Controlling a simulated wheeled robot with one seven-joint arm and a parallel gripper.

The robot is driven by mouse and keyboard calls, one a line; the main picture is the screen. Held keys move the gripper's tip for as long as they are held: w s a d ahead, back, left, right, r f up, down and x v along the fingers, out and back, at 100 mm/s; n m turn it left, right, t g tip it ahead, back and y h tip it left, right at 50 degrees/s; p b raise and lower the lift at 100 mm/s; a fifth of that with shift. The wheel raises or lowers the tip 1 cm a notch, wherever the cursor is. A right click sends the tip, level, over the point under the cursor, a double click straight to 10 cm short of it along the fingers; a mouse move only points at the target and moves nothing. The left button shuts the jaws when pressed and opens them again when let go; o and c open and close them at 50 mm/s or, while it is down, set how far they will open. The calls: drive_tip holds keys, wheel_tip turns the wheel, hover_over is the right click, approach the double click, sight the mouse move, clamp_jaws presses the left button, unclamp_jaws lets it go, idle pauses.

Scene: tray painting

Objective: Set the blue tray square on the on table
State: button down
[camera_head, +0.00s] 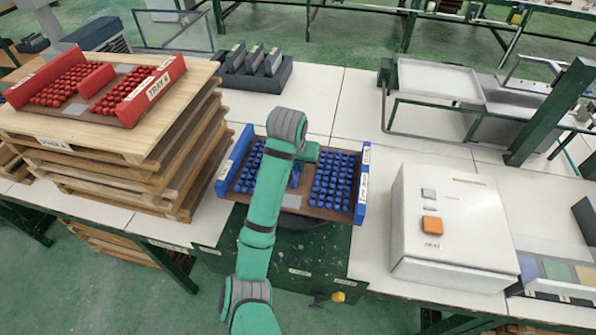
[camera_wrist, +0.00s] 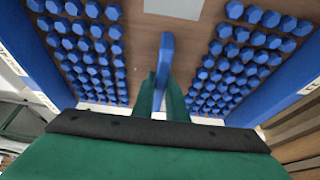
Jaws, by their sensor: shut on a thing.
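The blue tray (camera_head: 361,187) has a brown base, blue end walls and rows of blue pieces on both sides. In the head view it is at the middle, at the front edge of the white table (camera_head: 330,95), slightly turned to the table edge. My gripper (camera_wrist: 166,92) is shut on the tray's blue middle handle (camera_wrist: 166,55), between the two groups of pieces. My arm hides the tray's middle in the head view. I cannot tell whether the tray touches the table or hangs just above it.
A red tray (camera_head: 128,108) sits on stacked wooden pallets (camera_head: 165,160) at the left. A white box with an orange button (camera_head: 432,225) stands close at the right.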

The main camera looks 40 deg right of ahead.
sight(298, 172)
drive_tip(key=shift+w+d+f, duration=0.15)
drive_tip(key=shift+w+f, duration=0.05)
drive_tip(key=shift+w+d+f, duration=0.15)
drive_tip(key=shift+f, duration=1.65)
drive_tip(key=shift+f, duration=0.15)
drive_tip(key=c, duration=1.8)
unclamp_jaws()
drive_tip(key=shift+o, duration=0.2)
drive_tip(key=v, duration=0.9)
drive_tip(key=shift+w+r, duration=0.1)
drive_tip(key=shift+r, duration=0.2)
drive_tip(key=shift+v, duration=1.35)
drive_tip(key=shift+f, duration=0.1)
